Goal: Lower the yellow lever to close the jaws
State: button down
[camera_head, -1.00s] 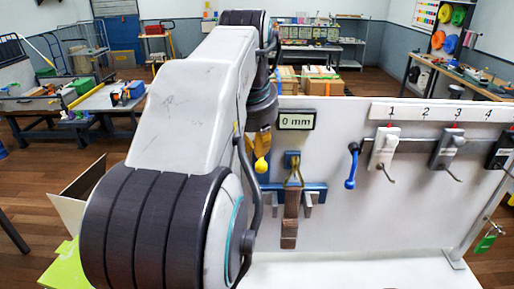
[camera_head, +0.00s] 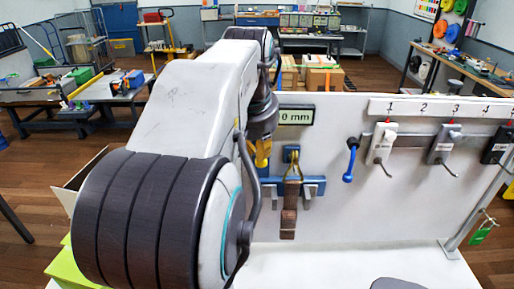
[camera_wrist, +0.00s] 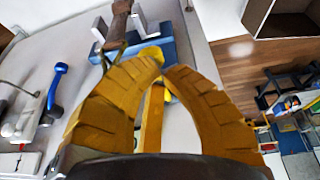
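My gripper (camera_wrist: 166,68) has two curved ochre fingers whose tips come close together in the wrist view. Whether they pinch anything is unclear. A yellow bar (camera_wrist: 151,116), seemingly the yellow lever, shows in the gap between the fingers, partly hidden by them. In the head view my gripper (camera_head: 262,150) is at the left of the blue jaw unit (camera_head: 312,187) and covers the lever's knob. The blue unit, with grey jaws, also shows beyond the fingertips in the wrist view (camera_wrist: 167,48). A brown strap (camera_head: 289,218) hangs down at the jaws.
A blue-handled lever (camera_head: 349,161) and several numbered hooks with holders (camera_head: 380,143) are on the panel to the right. A display reading 0 mm (camera_head: 296,116) is above the jaws. The white shelf (camera_head: 330,265) below looks mostly clear.

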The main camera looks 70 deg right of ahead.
jog(key=shift+f, duration=0.1)
jog(key=shift+a+f+h+b, duration=0.15)
jog(key=shift+f+h+b, duration=0.2)
jog(key=shift+b, duration=0.45)
jog(key=shift+f+h+b, duration=0.1)
jog(key=shift+h+b, duration=0.15)
jog(key=shift+b, duration=0.25)
jog(key=shift+a+f+b, duration=0.15)
jog(key=shift+f+b, duration=0.15)
jog(key=shift+b, duration=0.25)
jog(key=a+f+b+x, duration=0.1)
jog(key=a+b+x, duration=0.1)
jog(key=b+x, duration=0.8)
jog(key=shift+d+f, duration=0.2)
jog(key=shift+f, duration=0.15)
jog(key=shift+w+f, duration=0.2)
jog(key=shift+a, duration=0.1)
